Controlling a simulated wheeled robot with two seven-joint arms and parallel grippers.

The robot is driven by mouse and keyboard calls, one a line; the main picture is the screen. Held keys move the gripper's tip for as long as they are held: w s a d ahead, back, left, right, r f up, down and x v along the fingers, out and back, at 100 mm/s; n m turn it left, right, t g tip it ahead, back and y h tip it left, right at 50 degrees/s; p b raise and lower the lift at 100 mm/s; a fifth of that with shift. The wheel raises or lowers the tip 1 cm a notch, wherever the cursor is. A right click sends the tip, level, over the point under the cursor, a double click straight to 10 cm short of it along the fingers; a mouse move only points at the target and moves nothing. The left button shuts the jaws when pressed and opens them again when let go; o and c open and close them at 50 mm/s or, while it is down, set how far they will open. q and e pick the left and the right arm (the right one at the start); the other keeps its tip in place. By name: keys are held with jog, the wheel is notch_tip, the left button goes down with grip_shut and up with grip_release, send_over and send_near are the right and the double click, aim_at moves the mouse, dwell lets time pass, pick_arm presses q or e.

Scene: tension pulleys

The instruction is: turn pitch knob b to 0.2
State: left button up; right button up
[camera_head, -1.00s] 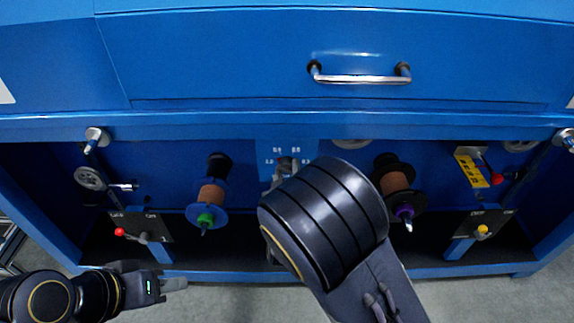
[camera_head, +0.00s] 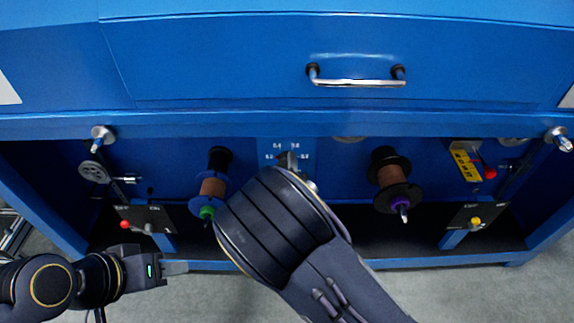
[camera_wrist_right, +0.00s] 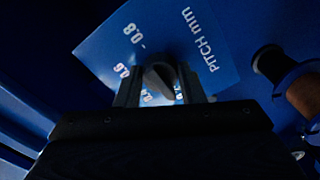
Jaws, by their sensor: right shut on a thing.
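The pitch knob (camera_wrist_right: 158,76) is dark and round with a raised grip bar. It sits on a blue dial plate (camera_wrist_right: 112,48) marked "PITCH mm", with white numbers including 0.8 and 0.6. The fingers of my right gripper (camera_wrist_right: 161,86) are shut on the knob, one on each side. In the head view the knob (camera_head: 286,160) shows just above my right wrist, which hides those fingers. I cannot tell which number the knob points at. My left gripper (camera_head: 178,267) is at lower left, away from the dial; its finger gap is not clear.
A spool with a green tip (camera_head: 212,187) is left of the dial and one with a purple tip (camera_head: 392,180) is right. Plates with a red-knobbed lever (camera_head: 147,217) and a yellow-knobbed lever (camera_head: 476,217) stand at the sides. A drawer handle (camera_head: 357,82) is above.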

jog(key=o, duration=1)
jog(key=shift+s, duration=0.1)
jog(key=s+p, duration=0.1)
jog(key=s, duration=0.6)
jog(key=shift+s, duration=0.3)
